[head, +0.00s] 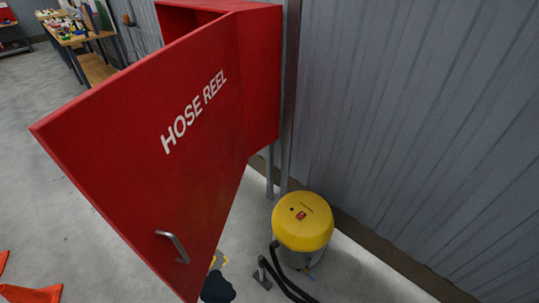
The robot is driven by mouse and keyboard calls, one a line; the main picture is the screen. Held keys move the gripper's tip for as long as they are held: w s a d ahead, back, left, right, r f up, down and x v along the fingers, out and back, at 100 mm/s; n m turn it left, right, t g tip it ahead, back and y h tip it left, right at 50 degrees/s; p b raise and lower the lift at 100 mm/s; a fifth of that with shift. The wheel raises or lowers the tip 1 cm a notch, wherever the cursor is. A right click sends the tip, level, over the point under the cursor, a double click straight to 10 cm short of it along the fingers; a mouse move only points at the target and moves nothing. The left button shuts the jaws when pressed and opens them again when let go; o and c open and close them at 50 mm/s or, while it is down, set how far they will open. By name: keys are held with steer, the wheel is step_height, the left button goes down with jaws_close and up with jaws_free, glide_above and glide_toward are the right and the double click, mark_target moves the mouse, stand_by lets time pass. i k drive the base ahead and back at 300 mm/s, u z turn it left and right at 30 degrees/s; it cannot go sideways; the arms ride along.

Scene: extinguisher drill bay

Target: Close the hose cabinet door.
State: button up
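The red hose cabinet (262,75) stands against the grey wall on metal legs. Its door (110,150), lettered HOSE REEL, is wide open and swung out towards me, with its lettered outer face in view. A grey bar handle (173,246) sits low on the door near its free edge. The door hides most of the cabinet's inside. I cannot make out my gripper. A dark rounded shape (217,288) shows at the bottom beside the door's lower edge, and I cannot tell what it is.
A yellow-topped drum vacuum (302,222) with a black hose stands right of the cabinet by the wall. Orange cones (32,294) are at the lower left. A cluttered workbench (72,35) stands at the back left. The floor left of the door is mostly clear.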

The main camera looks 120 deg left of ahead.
mark_target(157, 147)
steer(key=i, duration=0.45)
steer(key=u, duration=4.6)
steer(key=i, duration=1)
steer(key=z, duration=1.85)
steer(key=k, duration=0.65)
steer(key=u, duration=1.65)
